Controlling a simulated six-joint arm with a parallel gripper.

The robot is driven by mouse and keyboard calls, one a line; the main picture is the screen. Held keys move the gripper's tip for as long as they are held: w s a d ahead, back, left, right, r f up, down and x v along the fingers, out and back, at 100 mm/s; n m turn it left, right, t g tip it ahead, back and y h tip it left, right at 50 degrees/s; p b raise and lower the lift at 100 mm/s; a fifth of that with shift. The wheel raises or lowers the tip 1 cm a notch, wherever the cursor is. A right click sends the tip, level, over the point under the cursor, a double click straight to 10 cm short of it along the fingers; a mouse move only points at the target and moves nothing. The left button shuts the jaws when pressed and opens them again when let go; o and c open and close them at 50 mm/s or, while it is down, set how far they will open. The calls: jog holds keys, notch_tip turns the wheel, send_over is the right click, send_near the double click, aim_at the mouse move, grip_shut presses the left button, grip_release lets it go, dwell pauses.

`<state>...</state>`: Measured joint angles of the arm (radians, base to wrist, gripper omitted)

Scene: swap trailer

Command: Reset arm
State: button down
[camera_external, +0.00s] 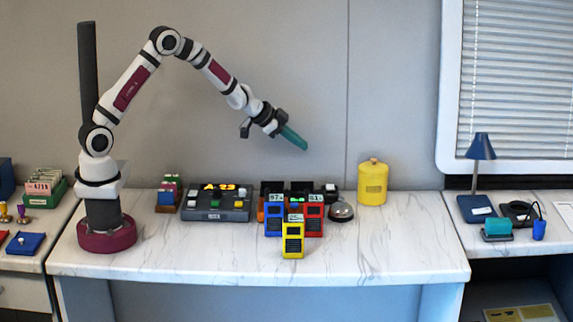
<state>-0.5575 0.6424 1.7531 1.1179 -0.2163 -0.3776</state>
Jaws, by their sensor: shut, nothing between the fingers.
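My gripper (294,138) hangs in the air above the marble counter (390,240), tilted down to the right. Its teal fingers are together with nothing between them. It is apart from everything on the counter. My arm rises from its base at the counter's left end and bends over at the elbow.
Below my gripper stand a blue device (274,220), a red device (315,218) and a yellow device (293,240). A silver bell (341,211) and a yellow canister (372,183) stand to the right. A grey button panel (215,207) lies left. The counter's right front is clear.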

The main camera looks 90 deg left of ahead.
jog(key=s+d+r+g+y, duration=0.2)
jog(key=s+d+r+g, duration=0.1)
jog(key=s+d+r, duration=0.7)
jog(key=s+d+f+m+g+h, duration=0.1)
jog(key=s+d, duration=0.3)
jog(key=s, duration=0.5)
jog(key=s+d+f+m+g+h, duration=0.1)
jog(key=s+d+g, duration=0.2)
jog(key=s, duration=0.7)
jog(key=s+d+f+m+g+h, duration=0.1)
jog(key=s+d+m+g, duration=0.1)
jog(key=s+d, duration=0.5)
jog(key=shift+s, duration=1.2)
